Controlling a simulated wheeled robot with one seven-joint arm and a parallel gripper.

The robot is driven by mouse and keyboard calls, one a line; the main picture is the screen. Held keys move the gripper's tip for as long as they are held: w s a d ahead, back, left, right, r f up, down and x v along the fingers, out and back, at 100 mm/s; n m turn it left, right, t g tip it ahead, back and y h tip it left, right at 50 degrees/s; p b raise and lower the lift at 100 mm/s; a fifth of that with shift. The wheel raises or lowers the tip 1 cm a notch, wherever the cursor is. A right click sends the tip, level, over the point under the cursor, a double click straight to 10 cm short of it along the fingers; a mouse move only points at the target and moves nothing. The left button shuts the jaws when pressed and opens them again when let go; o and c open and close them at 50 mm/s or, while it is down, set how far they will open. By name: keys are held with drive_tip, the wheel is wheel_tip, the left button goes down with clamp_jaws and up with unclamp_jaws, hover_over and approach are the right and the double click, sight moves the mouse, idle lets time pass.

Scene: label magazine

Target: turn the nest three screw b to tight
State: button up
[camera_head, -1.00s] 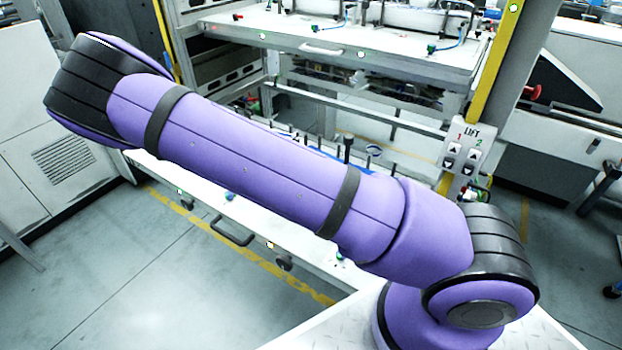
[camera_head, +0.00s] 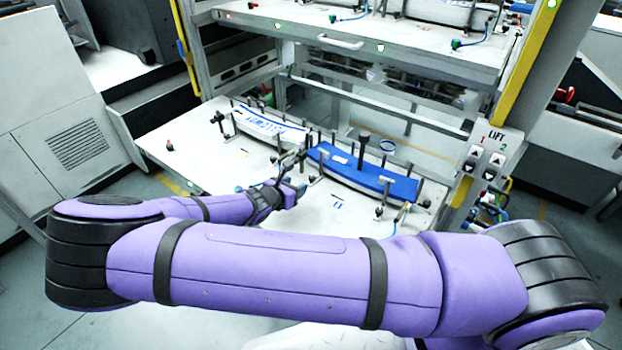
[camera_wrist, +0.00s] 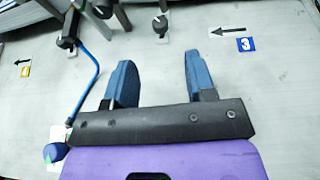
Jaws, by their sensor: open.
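My gripper (camera_wrist: 157,62) is open and empty in the wrist view, its two blue fingers apart over the pale drawer surface. A dark knob-like screw (camera_wrist: 160,24) stands beyond the fingertips, near the top middle. A blue tag marked 3 (camera_wrist: 245,44) with a black arrow pointing left lies to the right of the fingers. I cannot tell which screw is screw b. In the head view my gripper (camera_head: 287,190) is over the lower tray (camera_head: 205,150), in front of a nest with a blue label stack (camera_head: 365,178). Its fingertips are too small to read there.
Another dark knob (camera_wrist: 67,42) with a blue hose stands at upper left in the wrist view, beside a yellow tag (camera_wrist: 25,70). In the head view a white-and-blue stack (camera_head: 268,124) lies left of the blue one. An upper shelf (camera_head: 290,38) overhangs behind.

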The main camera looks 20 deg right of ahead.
sight(310, 178)
drive_tip(key=x, duration=0.8)
drive_tip(key=shift+w+d+f, duration=0.15)
drive_tip(key=shift+f, duration=0.05)
drive_tip(key=c, duration=0.9)
